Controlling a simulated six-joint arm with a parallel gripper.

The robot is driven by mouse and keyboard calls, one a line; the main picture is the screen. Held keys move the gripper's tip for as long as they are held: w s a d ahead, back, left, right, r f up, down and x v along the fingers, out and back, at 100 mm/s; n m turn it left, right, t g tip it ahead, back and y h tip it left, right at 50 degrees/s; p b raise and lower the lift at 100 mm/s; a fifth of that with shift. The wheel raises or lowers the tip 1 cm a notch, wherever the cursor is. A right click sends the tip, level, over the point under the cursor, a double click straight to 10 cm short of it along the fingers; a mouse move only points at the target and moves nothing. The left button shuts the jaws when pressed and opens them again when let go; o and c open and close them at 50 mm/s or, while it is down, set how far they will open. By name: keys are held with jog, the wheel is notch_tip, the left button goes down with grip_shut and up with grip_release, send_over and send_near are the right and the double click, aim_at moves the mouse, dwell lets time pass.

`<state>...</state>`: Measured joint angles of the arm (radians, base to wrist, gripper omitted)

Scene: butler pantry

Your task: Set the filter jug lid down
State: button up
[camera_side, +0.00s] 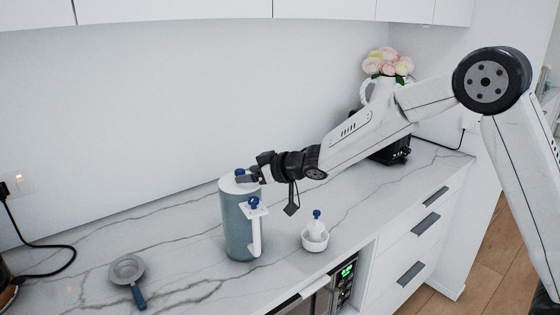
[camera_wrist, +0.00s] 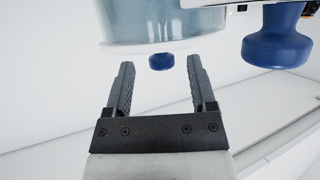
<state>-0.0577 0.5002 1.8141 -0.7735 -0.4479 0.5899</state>
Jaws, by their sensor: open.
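The filter jug (camera_side: 238,228) is a tall blue-grey cylinder with a white handle, standing upright on the counter; its translucent body fills the top of the wrist view (camera_wrist: 150,22). Its pale lid (camera_side: 228,186) is on top, with a small blue knob (camera_side: 240,172). My gripper (camera_side: 249,177) is open at the lid's level, beside the knob. In the wrist view the knob (camera_wrist: 161,62) appears between my open fingertips (camera_wrist: 160,66), with gaps on both sides; its depth is hard to tell. A second, larger-looking blue knob (camera_wrist: 278,38) sits on the white plate at the handle (camera_side: 253,203).
A small white bowl (camera_side: 315,242) with a blue-topped piece in it stands right of the jug. A grey strainer (camera_side: 127,268) with a blue handle lies at left. A flower jug (camera_side: 380,90) and a black appliance (camera_side: 392,150) are behind my arm. The marble counter between is clear.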

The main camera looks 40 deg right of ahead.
jog(key=shift+v, duration=2.95)
jog(key=shift+a, duration=0.1)
jog(key=shift+s, duration=0.1)
jog(key=s+d+f+m+g+h, duration=0.2)
jog(key=s+f+g, duration=0.3)
jog(key=s, duration=0.8)
jog(key=s+d+f+m+g+h, duration=0.2)
jog(key=s+d+f+g, duration=0.3)
jog(key=s, duration=0.8)
notch_tip(320, 180, down, 3)
jog(key=shift+s+f+h, duration=0.15)
jog(key=shift+s+h, duration=0.1)
jog(key=shift+h, duration=0.25)
jog(key=shift+o, duration=0.5)
jog(key=shift+s, duration=0.1)
